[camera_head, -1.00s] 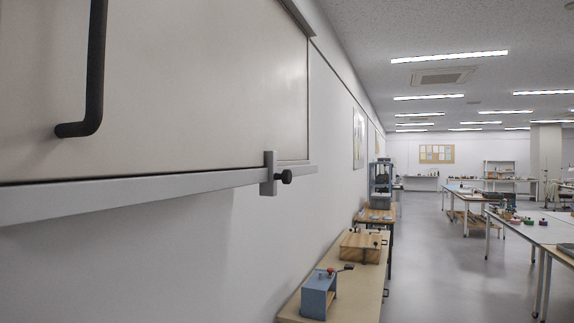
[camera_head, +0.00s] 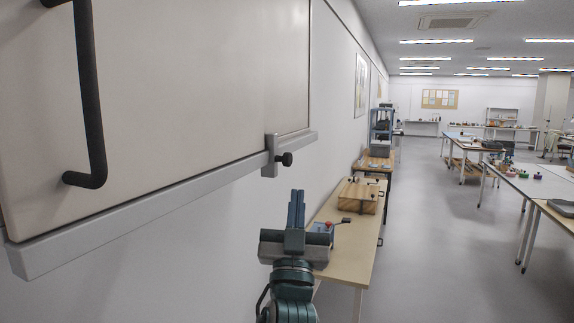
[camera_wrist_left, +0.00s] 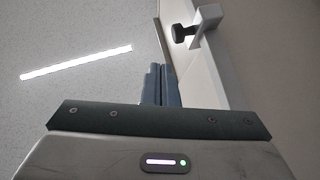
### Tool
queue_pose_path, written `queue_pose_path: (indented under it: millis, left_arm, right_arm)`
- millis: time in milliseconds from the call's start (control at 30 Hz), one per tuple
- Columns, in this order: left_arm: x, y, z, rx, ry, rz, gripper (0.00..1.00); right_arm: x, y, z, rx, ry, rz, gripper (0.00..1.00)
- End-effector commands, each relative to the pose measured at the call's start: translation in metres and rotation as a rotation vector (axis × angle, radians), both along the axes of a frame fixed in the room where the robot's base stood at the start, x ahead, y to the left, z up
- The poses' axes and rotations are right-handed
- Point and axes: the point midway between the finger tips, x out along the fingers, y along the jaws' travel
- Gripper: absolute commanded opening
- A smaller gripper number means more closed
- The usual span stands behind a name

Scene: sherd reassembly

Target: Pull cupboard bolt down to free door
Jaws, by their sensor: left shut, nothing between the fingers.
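The cupboard door (camera_head: 190,80) is a pale panel on the wall with a black bar handle (camera_head: 88,110). A grey rail (camera_head: 150,205) runs along its lower edge. The bolt (camera_head: 270,150) is a small grey plate standing across the rail and the door's bottom edge, with a black knob (camera_head: 286,159) on its right side. In the left wrist view the bolt's plate (camera_wrist_left: 207,18) and knob (camera_wrist_left: 181,33) show at the upper right. My left gripper (camera_head: 296,198) points up, shut and empty, below the bolt and apart from it. My right gripper is not in view.
A bench (camera_head: 345,240) along the wall stands behind my left gripper, with a wooden box (camera_head: 358,195) on it. A blue object there is partly hidden by my gripper. Open floor (camera_head: 435,250) lies to the right, with white tables (camera_head: 520,185) beyond.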

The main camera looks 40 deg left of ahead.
Motion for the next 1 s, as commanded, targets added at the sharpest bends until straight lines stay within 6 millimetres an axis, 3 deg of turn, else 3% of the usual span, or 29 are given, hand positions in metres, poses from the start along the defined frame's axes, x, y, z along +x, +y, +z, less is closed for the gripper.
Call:
queue_pose_path:
  millis: [33,133,467,667,1000]
  left_arm:
    - [-0.015,0.001,0.017,-0.002,-0.042,0.009,0.00]
    - [-0.031,0.002,0.029,-0.004,-0.080,0.019,0.00]
    - [-0.033,0.002,0.031,-0.004,-0.087,0.021,0.00]
    - [-0.025,0.007,0.046,0.001,-0.088,0.021,0.00]
    - [0.015,0.033,0.100,-0.002,-0.085,0.023,0.00]
  right_arm:
    - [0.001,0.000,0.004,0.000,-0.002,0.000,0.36]
    - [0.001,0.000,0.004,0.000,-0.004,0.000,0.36]
    - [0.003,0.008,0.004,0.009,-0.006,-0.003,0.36]
    - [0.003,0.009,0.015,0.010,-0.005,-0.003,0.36]
    - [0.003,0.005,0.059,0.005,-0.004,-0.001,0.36]
